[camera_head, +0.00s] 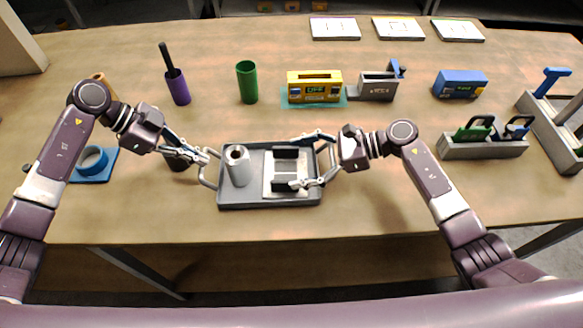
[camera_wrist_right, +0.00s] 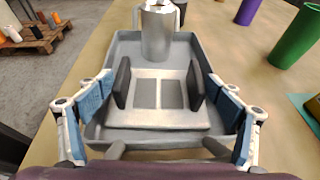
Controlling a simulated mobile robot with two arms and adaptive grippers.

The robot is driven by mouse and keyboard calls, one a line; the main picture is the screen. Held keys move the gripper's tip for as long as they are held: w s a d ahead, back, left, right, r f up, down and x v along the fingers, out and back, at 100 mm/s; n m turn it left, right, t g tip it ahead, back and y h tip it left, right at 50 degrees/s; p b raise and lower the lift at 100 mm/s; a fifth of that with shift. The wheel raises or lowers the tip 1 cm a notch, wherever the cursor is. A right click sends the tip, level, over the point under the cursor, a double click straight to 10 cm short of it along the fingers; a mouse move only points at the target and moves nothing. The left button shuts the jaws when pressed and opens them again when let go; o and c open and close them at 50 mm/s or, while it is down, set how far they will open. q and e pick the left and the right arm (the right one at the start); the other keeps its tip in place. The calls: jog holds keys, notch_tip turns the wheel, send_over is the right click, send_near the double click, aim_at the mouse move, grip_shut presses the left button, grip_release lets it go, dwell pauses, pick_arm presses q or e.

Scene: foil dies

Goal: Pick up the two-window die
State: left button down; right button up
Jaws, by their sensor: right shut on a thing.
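The two-window die (camera_head: 279,167) is a light grey plate with two rectangular windows and a dark block on either side. It is over the grey tray (camera_head: 267,202), right of a silver roll (camera_head: 238,165); I cannot tell if it touches the floor. In the right wrist view the die (camera_wrist_right: 158,115) shows both windows. My right gripper (camera_head: 308,160) is shut on the die, its blue-padded fingers (camera_wrist_right: 158,106) on either side of the blocks. My left gripper (camera_head: 205,158) is beside the tray's left handle; its grip is too small to tell.
Behind the tray stand a green cup (camera_head: 247,82), a purple cup with a dark stick (camera_head: 177,87), a yellow device (camera_head: 314,87) and a grey stand (camera_head: 377,87). A rack with green and blue dies (camera_head: 483,149) is right. Table is clear in front.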

pick_arm(q)
jog(key=shift+a+f, duration=0.15)
pick_arm(e)
notch_tip(320, 180, up, 10)
dwell(0.3)
jog(key=shift+r, duration=0.2)
pick_arm(q)
notch_tip(320, 180, up, 2)
jog(key=shift+w+r+p, duration=0.1)
jog(key=shift+p, duration=1)
notch_tip(320, 180, up, 5)
jog(key=p, duration=0.5)
jog(key=shift+r, duration=0.1)
pick_arm(e)
notch_tip(320, 180, up, 7)
send_over(297, 173)
